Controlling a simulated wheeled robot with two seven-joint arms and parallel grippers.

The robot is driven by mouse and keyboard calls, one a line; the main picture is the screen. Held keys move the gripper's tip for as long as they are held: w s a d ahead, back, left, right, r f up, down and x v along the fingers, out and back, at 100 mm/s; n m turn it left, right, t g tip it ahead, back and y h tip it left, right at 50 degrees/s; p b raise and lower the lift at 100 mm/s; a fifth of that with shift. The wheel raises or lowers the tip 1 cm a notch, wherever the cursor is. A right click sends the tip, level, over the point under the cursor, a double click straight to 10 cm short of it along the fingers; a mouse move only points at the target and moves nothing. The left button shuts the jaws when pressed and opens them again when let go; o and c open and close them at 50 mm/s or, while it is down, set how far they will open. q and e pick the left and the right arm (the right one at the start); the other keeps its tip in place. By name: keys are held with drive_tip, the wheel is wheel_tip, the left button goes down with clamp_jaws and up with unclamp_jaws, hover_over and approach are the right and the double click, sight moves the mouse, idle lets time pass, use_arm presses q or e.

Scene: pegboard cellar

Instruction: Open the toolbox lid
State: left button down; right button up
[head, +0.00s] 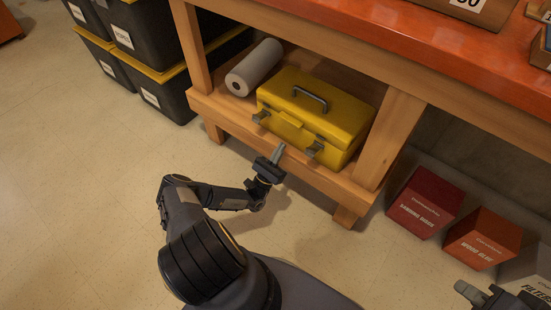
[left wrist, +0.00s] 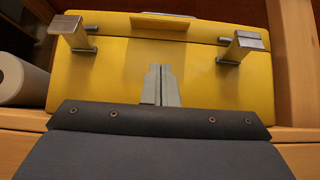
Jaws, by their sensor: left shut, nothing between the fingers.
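The yellow toolbox (head: 325,107) sits on the lower shelf of the wooden bench with its lid (head: 330,92) down. A dark handle (head: 310,98) is on top. Two metal latches, left (head: 261,116) and right (head: 314,149), stick out from its front. In the left wrist view, the left latch (left wrist: 72,28) and right latch (left wrist: 241,45) flank a yellow lip (left wrist: 160,26) on the lid's front edge. My left gripper (head: 278,152) is shut and empty, in front of the toolbox and below the lip. My right gripper (head: 476,293) is partly in view at the bottom right; its jaws are unclear.
A grey roll (head: 254,68) lies left of the toolbox on the shelf (head: 225,108). A bench leg (head: 388,140) stands close on its right, and the orange bench top (head: 400,40) overhangs behind. Red boxes (head: 423,203) stand on the floor at right. The floor in front is open.

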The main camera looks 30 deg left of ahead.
sight(291, 121)
use_arm(q)
drive_tip(key=shift+w+d+r, duration=0.1)
drive_tip(key=shift+w+r, duration=0.35)
drive_tip(key=shift+r, duration=0.7)
drive_tip(key=shift+w+d+r, duration=0.1)
drive_tip(key=shift+w+r, duration=0.4)
drive_tip(key=shift+r, duration=0.65)
drive_tip(key=shift+w+r, duration=0.45)
drive_tip(key=shift+r, duration=0.7)
